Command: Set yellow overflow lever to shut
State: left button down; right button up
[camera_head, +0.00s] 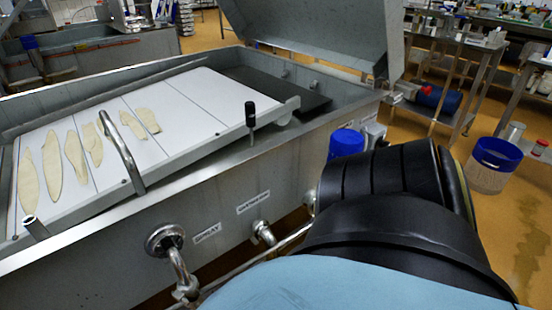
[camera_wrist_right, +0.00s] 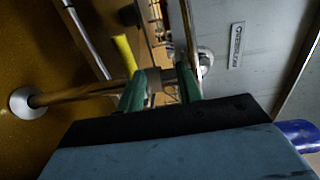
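The yellow overflow lever (camera_wrist_right: 124,54) shows in the right wrist view, up and left of the middle. It slants, and its lower end meets or passes behind the left fingertip; I cannot tell whether they touch. My right gripper (camera_wrist_right: 162,77) has two green fingers set apart, with a gap between them. A grey valve or pipe piece shows in or behind that gap. A white label reading OVERFLOW (camera_wrist_right: 236,45) is on the grey wall to the right. In the head view the lever and right gripper are hidden behind my black and light blue right arm. My left gripper is not in view.
A large steel vat (camera_head: 85,262) with its lid (camera_head: 320,28) raised fills the left of the head view. Pipe fittings (camera_head: 165,240) stick out of its front wall. A blue and white bucket (camera_head: 492,165) stands on the floor at right. A pipe (camera_wrist_right: 75,95) crosses the wrist view.

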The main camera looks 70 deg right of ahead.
jog(key=s+a+f+b, duration=0.2)
jog(key=s+a, duration=0.3)
jog(key=s, duration=0.4)
dwell(0.8)
jog(key=shift+f, duration=0.1)
dwell(0.4)
